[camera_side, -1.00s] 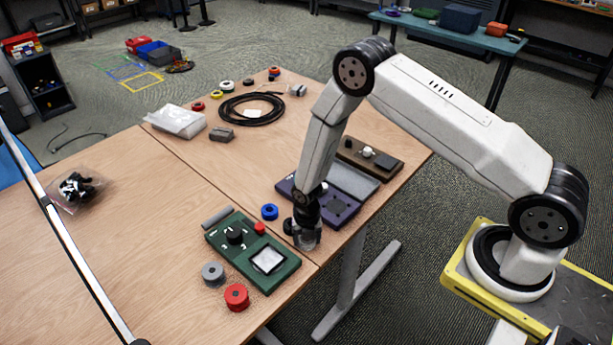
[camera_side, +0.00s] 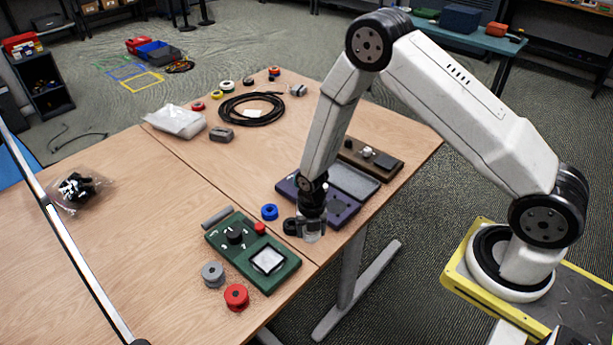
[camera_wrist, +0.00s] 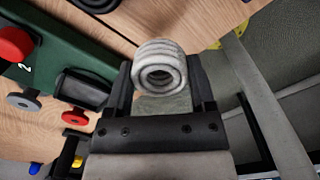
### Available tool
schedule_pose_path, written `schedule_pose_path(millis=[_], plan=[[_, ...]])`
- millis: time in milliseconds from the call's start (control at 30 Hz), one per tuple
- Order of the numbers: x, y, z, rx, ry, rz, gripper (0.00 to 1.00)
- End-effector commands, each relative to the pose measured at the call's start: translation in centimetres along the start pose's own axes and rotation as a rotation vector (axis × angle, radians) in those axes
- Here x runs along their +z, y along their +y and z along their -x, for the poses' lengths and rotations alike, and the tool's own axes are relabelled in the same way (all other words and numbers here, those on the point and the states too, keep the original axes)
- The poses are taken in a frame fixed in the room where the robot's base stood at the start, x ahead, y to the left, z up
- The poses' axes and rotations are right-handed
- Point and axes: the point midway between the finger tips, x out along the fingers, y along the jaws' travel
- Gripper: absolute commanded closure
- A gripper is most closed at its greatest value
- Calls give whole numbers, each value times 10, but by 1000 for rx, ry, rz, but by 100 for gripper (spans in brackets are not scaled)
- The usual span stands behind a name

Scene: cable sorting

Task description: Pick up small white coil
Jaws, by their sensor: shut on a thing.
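The small white coil (camera_wrist: 160,66) sits between the two fingers of my gripper (camera_wrist: 162,90) in the wrist view, its open ring facing the camera. The fingers are closed on its sides. In the side view my gripper (camera_side: 310,228) is low over the table, between the green panel and the purple panel. The coil is hard to make out there, mostly merged with the gripper. I cannot tell from these views how far the coil is above the wood.

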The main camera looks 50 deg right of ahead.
Motion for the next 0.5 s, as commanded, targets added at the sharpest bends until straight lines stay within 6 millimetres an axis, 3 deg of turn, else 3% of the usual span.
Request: schedule_pose_path(millis=[300, 500], plan=[[-25, -22, 42, 2, -3, 0, 90], [-48, -44, 56, 0, 0, 0, 90]])
